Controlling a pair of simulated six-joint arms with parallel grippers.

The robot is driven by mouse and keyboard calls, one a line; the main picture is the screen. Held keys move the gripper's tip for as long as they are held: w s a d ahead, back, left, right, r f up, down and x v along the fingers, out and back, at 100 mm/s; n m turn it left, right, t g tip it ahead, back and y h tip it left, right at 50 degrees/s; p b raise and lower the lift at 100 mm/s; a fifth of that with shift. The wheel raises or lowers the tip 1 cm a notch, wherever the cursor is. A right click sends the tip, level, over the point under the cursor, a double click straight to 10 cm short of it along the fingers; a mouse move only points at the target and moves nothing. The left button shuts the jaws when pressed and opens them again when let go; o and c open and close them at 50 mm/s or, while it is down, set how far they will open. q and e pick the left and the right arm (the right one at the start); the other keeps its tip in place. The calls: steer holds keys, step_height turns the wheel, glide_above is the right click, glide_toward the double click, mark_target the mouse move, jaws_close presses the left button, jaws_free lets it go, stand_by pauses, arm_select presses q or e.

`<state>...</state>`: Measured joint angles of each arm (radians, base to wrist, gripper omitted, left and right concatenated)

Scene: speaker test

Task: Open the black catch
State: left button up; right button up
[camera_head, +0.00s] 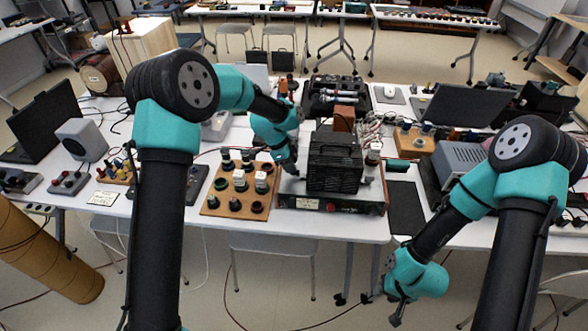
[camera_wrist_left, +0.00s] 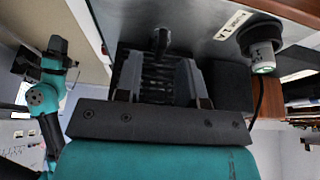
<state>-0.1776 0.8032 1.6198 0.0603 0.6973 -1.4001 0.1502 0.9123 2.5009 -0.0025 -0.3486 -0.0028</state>
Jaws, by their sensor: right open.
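A black ribbed case (camera_head: 335,162) stands upright on a low metal-edged unit (camera_head: 330,205) at the table's front middle. I cannot clearly pick out the black catch. A small dark fitting (camera_wrist_left: 160,40) shows beyond the fingers in the left wrist view, but I cannot tell whether it is the catch. My left gripper (camera_head: 289,170) is just left of the case; in the left wrist view its fingers (camera_wrist_left: 160,82) are apart, with dark ribbing showing between them. Contact cannot be judged. My right gripper (camera_head: 397,318) is open, low in front of the table.
A wooden board with several black and white knobs (camera_head: 238,190) lies left of the case. A black flat pad (camera_head: 406,208) and a grey instrument (camera_head: 461,160) are to the right. A brown block (camera_head: 344,118) and cables crowd behind. The floor before the table is mostly free.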

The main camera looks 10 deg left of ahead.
mark_target(298, 173)
arm_select(q)
steer(key=shift+x, duration=1.5)
jaws_close()
